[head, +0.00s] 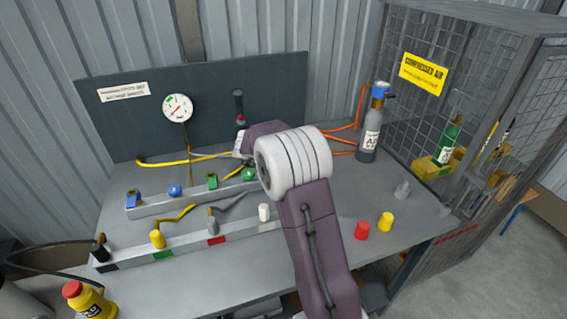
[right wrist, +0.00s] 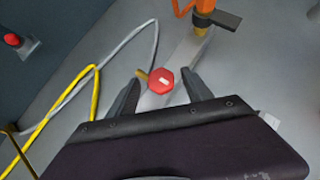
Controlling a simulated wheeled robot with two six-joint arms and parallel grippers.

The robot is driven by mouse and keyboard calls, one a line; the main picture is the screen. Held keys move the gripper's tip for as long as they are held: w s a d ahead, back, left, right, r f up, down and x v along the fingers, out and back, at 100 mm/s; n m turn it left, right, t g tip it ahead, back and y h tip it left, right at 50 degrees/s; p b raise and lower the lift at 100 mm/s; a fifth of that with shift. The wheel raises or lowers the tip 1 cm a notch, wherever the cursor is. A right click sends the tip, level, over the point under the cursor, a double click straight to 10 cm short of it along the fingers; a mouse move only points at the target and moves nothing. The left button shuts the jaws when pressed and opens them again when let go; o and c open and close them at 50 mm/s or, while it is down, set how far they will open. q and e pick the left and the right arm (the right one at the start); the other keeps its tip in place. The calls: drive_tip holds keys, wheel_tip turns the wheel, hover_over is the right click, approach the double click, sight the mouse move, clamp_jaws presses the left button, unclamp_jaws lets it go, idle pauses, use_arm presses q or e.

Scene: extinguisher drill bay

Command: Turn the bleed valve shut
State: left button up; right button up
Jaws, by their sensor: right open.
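A red six-sided knob (right wrist: 161,81) with a small white mark sits on a pale metal rail (right wrist: 182,58) in the right wrist view. It looks like the bleed valve, but I see no readable label naming it. My right gripper (right wrist: 162,75) is open, with one finger on each side of the knob. A gap shows on the right side; I cannot tell whether the left finger touches. In the head view my right arm hides this knob and the gripper's fingers. A pressure gauge (head: 177,107) hangs on the back panel. My left gripper is not in view.
A front rail (head: 190,243) holds several coloured plugs. A grey cylinder (head: 369,140), red cap (head: 362,230) and yellow cap (head: 385,221) stand right, near a wire cage (head: 420,115).

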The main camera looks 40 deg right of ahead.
drive_tip(key=p+v, duration=0.1)
drive_tip(key=v, duration=0.7)
